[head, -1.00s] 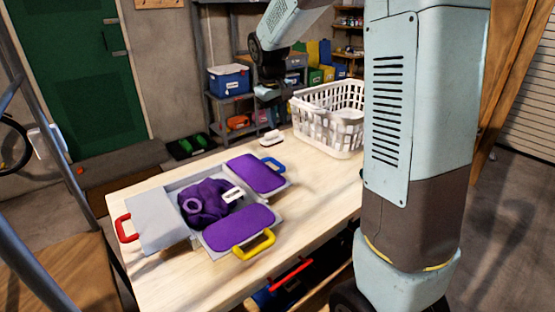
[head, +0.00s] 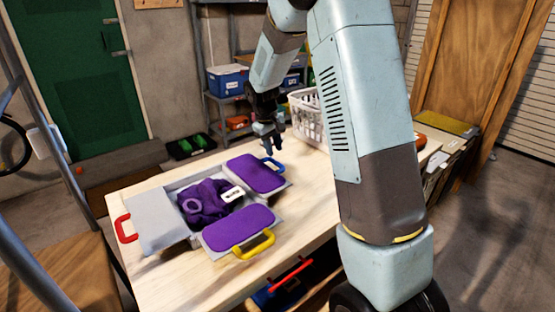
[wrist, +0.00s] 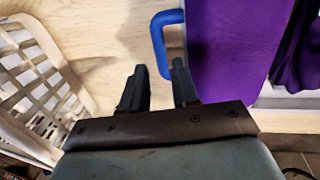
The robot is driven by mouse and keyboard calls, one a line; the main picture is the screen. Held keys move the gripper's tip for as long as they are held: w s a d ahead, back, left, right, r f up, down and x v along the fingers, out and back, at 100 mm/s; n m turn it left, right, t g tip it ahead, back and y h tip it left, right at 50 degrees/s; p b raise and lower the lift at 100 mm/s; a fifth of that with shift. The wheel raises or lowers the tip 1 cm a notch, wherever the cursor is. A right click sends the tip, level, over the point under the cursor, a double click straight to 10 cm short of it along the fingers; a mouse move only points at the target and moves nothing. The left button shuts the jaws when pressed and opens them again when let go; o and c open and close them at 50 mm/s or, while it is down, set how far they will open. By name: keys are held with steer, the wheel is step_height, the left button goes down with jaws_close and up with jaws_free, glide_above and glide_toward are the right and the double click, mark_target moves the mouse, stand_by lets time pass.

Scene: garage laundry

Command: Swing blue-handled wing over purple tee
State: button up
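The folding board's blue-handled wing (head: 256,173) lies open and flat, with a purple pad, at the back of the board. Its blue handle (head: 274,164) also shows in the wrist view (wrist: 158,42), just ahead of my gripper's fingers. The purple tee (head: 207,201) lies crumpled on the board's middle with a white tag on it. My gripper (head: 273,143) is above the table by the blue handle. In the wrist view its two fingers (wrist: 160,90) are apart with nothing between them.
The yellow-handled wing (head: 239,229) lies open at the front and the grey red-handled wing (head: 157,220) at the left. A white laundry basket (head: 308,115) stands right of my gripper, close in the wrist view (wrist: 38,85).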

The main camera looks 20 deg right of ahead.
mark_target(277, 162)
steer(key=shift+x, duration=2.85)
steer(key=shift+c, duration=0.3)
jaws_close()
steer(key=shift+d, duration=0.1)
steer(key=shift+r, duration=0.1)
